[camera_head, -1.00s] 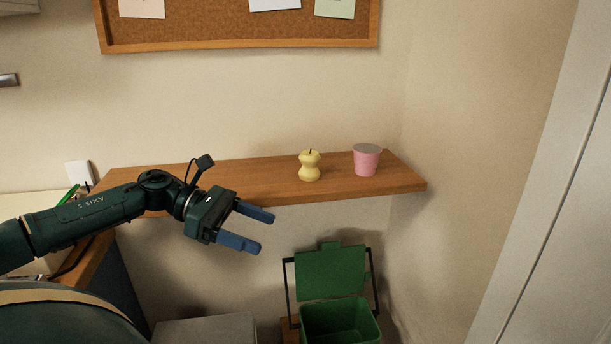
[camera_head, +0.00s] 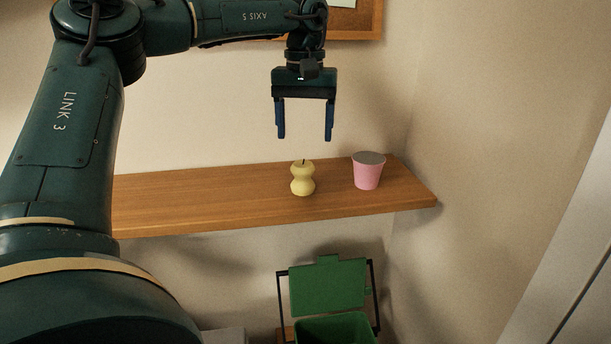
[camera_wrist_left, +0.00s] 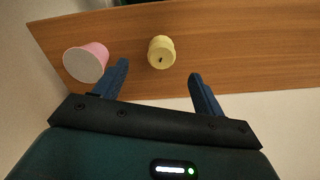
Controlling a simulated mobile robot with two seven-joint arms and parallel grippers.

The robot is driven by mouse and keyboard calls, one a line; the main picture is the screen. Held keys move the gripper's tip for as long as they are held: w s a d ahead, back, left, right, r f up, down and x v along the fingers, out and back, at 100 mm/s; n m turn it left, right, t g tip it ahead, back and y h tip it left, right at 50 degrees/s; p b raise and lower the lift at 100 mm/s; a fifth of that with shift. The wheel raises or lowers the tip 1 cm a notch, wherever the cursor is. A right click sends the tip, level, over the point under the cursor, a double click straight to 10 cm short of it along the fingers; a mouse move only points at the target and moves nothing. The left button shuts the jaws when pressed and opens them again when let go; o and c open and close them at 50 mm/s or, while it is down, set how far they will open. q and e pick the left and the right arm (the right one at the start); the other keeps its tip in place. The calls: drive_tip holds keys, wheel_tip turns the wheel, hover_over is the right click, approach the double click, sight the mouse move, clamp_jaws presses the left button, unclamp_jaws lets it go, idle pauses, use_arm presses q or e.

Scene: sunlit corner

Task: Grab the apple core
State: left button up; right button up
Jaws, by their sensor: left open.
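The apple core (camera_head: 303,178) is pale yellow with a pinched waist and a short dark stem. It stands upright on the wooden wall shelf (camera_head: 215,200), left of the pink cup. In the left wrist view the apple core (camera_wrist_left: 161,52) shows from above, beyond and between the fingertips. My left gripper (camera_head: 304,138) is open and empty, fingers pointing down, above the apple core and apart from it. Its two blue fingers also show in the left wrist view (camera_wrist_left: 160,75). My right gripper is not in view.
A pink cup (camera_head: 368,172) with a grey top stands on the shelf just right of the apple core. A green bin (camera_head: 335,328) with its lid raised stands below the shelf. A cork board hangs above. The shelf's left part is clear.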

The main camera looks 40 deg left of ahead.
sight(302, 164)
use_arm(q)
wheel_tip(302, 164, down, 5)
drive_tip(key=shift+f, duration=0.2)
drive_tip(key=shift+a+f+p, duration=0.15)
drive_tip(key=shift+f+p, duration=0.25)
drive_tip(key=shift+f, duration=1)
drive_tip(key=shift+a+f+p, duration=0.15)
drive_tip(key=shift+f+p, duration=0.2)
drive_tip(key=shift+f, duration=1)
drive_tip(key=shift+s, duration=0.1)
drive_tip(key=c, duration=1)
